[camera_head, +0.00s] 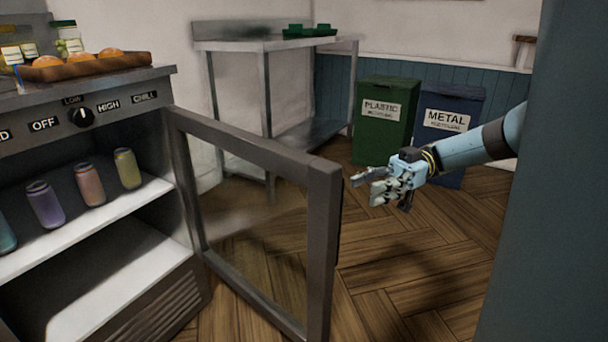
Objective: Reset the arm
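My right arm comes in from the right, with its light blue forearm level in front of the bins. My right gripper (366,187) is to the right of the open glass door (323,240), close to its outer edge in the picture. Its fingers point left and look spread, with nothing between them. I cannot tell the exact gap between the gripper and the door. My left gripper is not in view.
An open fridge holds several cans, such as a yellow can (128,169), on its shelf (70,232). A dial (82,117) and a bun tray (90,66) are above. A green plastic bin (383,125), blue metal bin (447,112) and steel table (265,45) stand behind. Wooden floor (420,270) is clear.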

